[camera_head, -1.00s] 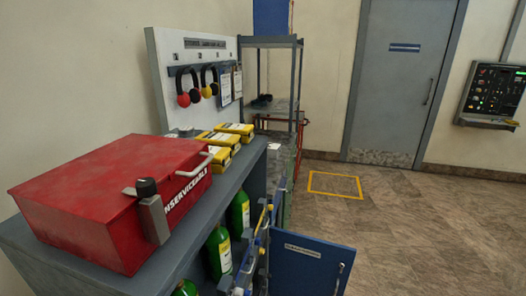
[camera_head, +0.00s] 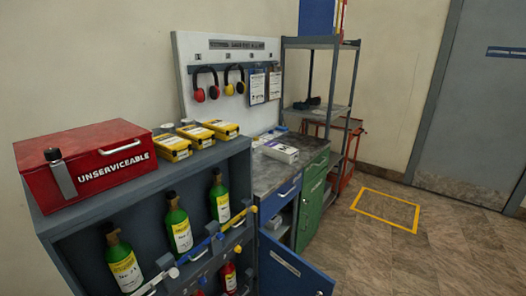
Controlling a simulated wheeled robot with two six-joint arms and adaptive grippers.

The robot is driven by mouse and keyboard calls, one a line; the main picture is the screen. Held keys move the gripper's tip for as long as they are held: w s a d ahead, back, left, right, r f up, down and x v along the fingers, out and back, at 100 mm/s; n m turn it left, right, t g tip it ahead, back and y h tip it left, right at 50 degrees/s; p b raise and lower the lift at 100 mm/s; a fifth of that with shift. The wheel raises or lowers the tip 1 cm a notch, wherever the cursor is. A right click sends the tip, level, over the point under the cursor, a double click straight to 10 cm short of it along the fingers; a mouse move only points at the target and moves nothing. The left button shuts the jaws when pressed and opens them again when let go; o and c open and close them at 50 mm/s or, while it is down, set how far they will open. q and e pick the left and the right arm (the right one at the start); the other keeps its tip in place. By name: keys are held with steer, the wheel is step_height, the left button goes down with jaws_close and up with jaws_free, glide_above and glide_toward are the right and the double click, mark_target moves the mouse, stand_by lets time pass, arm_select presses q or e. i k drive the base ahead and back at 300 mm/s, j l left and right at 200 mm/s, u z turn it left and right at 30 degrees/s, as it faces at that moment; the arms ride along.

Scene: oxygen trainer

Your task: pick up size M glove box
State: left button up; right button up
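A small white box with a dark marking (camera_head: 281,152) lies on the grey workbench top, right of the bottle cabinet. It may be a glove box, but its label is too small to read and no size M can be made out. Another flat, pale item (camera_head: 268,134) lies behind it near the wall board. Neither of my grippers is in view.
A red box marked UNSERVICEABLE (camera_head: 88,165) and several yellow cases (camera_head: 196,136) stand on the bottle cabinet. A blue cabinet door (camera_head: 292,268) hangs open in front. A shelf rack (camera_head: 284,88) stands behind. The floor at right is clear around a yellow square outline (camera_head: 387,228).

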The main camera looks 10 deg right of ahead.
mark_target(284, 153)
steer(key=i+l+u, duration=0.25)
steer(key=l+u, duration=0.15)
steer(key=l, duration=0.45)
steer(key=i+l+u, duration=0.15)
steer(key=l+u, duration=0.3)
steer(key=l, duration=0.45)
steer(key=l+u, duration=0.4)
steer(key=l, duration=0.5)
steer(key=k+l+u, duration=0.15)
steer(key=l+u, duration=0.25)
steer(key=l, duration=0.5)
steer(key=l+u, duration=0.25)
steer(key=l, duration=0.35)
steer(key=k+l+u, duration=0.25)
steer(key=l, duration=0.3)
steer(key=k+l+u, duration=0.1)
steer(key=l+u, duration=0.15)
steer(key=l, duration=0.35)
steer(key=k+l+u, duration=0.25)
steer(key=l, duration=0.25)
steer(key=k+l+u, duration=0.25)
steer(key=l, duration=0.25)
steer(key=k+l+u, duration=0.25)
steer(key=l, duration=0.2)
steer(key=k+l+u, duration=0.25)
steer(key=k+l, duration=0.1)
